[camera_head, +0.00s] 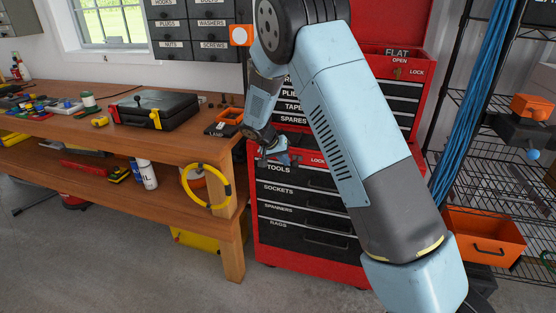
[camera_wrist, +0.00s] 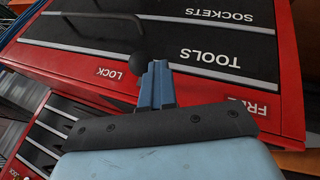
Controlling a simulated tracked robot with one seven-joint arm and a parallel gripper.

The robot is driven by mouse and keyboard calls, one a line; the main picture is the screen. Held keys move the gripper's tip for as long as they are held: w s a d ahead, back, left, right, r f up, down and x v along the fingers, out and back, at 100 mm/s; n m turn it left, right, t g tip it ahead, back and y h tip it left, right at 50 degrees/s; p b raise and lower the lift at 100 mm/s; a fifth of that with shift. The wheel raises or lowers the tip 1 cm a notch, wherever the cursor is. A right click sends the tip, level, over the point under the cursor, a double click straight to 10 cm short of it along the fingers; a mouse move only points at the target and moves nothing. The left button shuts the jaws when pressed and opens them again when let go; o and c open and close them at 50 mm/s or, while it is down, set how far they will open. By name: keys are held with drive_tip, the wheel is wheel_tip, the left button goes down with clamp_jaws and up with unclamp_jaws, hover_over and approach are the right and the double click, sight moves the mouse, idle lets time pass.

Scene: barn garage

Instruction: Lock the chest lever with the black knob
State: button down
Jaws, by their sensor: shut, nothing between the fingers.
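The red tool chest (camera_head: 333,258) stands right of the workbench. Its lower front strip carries the word LOCK (camera_wrist: 110,73) and, at the other end, FREE (camera_wrist: 254,105) in the wrist view, above a TOOLS drawer (camera_wrist: 210,58). The lever's round black knob (camera_wrist: 139,63) shows between the two words, nearer LOCK. My gripper (camera_wrist: 157,70) has its blue fingers shut and empty, right beside the knob on the FREE side. I cannot tell whether they touch it. The lever's stem is hidden. In the head view my gripper (camera_head: 285,155) is at this strip; the knob is not clear there.
A wooden workbench (camera_head: 165,140) with a black case (camera_head: 160,108) stands at the left, a yellow hose ring (camera_head: 207,205) at its end. A wire shelf with an orange bin (camera_head: 485,240) is at the right. My arm hides part of the chest. The floor in front is clear.

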drive_tip(key=shift+d, duration=0.2)
drive_tip(key=s+a+r, duration=0.2)
drive_tip(key=a+r, duration=0.7)
drive_tip(key=shift+s, duration=0.1)
drive_tip(key=s+d+r+y, duration=0.3)
drive_tip(key=s+d+r, duration=1.2)
drive_tip(key=d+r, duration=0.2)
drive_tip(key=s+d+r+n+t+y, duration=0.1)
drive_tip(key=s+d, duration=0.3)
drive_tip(key=s, duration=0.8)
drive_tip(key=s+d+r+n+t+y, duration=0.1)
drive_tip(key=s+d+r+n, duration=0.1)
drive_tip(key=s, duration=1.1)
drive_tip(key=shift+d+y, duration=0.4)
drive_tip(key=shift+d, duration=0.5)
